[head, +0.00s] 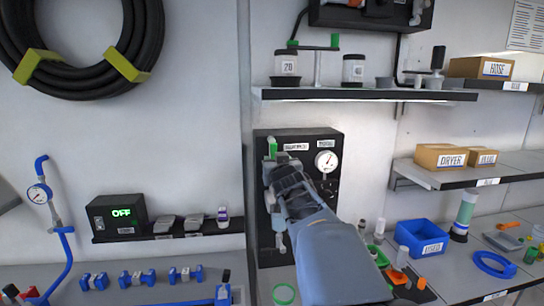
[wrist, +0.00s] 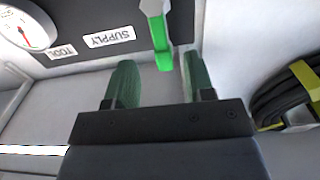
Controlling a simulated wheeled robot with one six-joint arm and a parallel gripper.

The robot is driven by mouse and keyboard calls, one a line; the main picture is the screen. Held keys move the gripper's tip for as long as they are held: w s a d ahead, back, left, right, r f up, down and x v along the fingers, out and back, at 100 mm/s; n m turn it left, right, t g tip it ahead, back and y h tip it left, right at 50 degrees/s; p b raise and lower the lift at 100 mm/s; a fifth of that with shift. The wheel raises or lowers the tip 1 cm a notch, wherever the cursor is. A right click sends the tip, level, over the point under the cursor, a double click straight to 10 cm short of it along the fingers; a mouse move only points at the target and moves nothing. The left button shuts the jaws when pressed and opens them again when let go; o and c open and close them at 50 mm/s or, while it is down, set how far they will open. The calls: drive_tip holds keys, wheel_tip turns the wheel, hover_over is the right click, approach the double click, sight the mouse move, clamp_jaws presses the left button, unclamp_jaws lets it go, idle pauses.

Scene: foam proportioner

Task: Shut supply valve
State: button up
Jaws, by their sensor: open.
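The supply valve's green handle (head: 272,147) shows at the upper left of the black panel (head: 263,200) on the wall. In the head view it stands upright, just above my gripper (head: 270,164). In the wrist view the green handle (wrist: 161,42) points down from the panel into the gap between the fingertips of my gripper (wrist: 157,62). The two green fingers are apart, with visible space on both sides of the handle. Neither finger clearly touches it. The SUPPLY label (wrist: 110,37) is beside the handle. My arm hides much of the panel's middle and lower part.
A pressure gauge (head: 326,161) sits on the panel's right. A shelf (head: 360,95) with jars juts out above the panel. A small shelf with an OFF box (head: 117,216) is at left. A blue bin (head: 421,238) and loose parts crowd the right counter.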

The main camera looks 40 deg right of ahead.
drive_tip(key=p+x, duration=0.1)
drive_tip(key=x, duration=0.6)
drive_tip(key=shift+w, duration=0.4)
drive_tip(key=shift+d, duration=0.15)
clamp_jaws()
